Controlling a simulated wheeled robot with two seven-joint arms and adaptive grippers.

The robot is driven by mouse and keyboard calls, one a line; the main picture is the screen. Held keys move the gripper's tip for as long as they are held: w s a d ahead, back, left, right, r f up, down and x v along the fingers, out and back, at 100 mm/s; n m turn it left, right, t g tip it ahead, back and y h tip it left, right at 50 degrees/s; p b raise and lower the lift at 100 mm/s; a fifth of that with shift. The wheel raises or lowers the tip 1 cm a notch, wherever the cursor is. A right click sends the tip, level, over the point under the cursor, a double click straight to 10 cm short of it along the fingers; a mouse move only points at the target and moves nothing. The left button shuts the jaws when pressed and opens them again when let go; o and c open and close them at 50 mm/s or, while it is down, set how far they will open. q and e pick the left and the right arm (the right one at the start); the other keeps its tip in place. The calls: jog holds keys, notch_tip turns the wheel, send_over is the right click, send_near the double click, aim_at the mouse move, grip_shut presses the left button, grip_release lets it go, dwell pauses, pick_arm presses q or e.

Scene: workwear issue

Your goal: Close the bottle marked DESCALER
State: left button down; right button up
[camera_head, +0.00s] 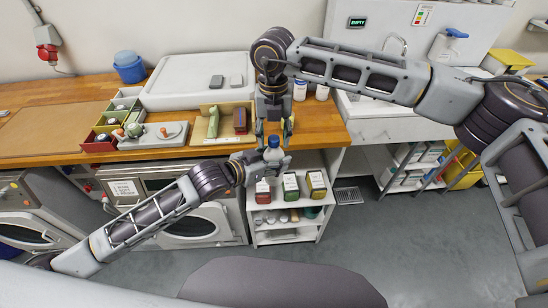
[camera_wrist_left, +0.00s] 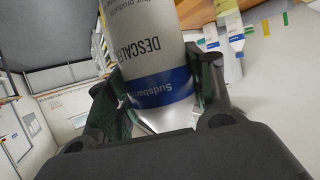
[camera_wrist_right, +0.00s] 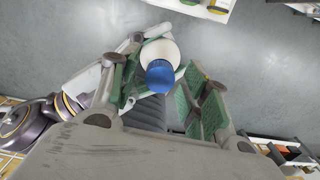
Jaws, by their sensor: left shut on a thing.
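The DESCALER bottle (camera_wrist_left: 152,50) is white with a blue band, and its label reads DESCALER in the left wrist view. My left gripper (camera_wrist_left: 155,90) is shut on the bottle, one finger on each side. In the head view the bottle (camera_head: 273,154) is held up in front of the worktop, in my left gripper (camera_head: 256,160). A blue cap (camera_wrist_right: 160,74) sits at the bottle's top in the right wrist view; whether it is screwed tight cannot be told. My right gripper (camera_wrist_right: 163,92) is open, its fingers apart on either side of the cap, above the bottle.
A cardboard tray (camera_head: 222,137) and a large white lidded case (camera_head: 198,90) stand on the wooden worktop. A sink (camera_head: 388,108) lies to the right. The floor in front is clear.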

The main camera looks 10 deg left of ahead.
jog(key=shift+r, duration=2.25)
jog(key=shift+c, duration=0.3)
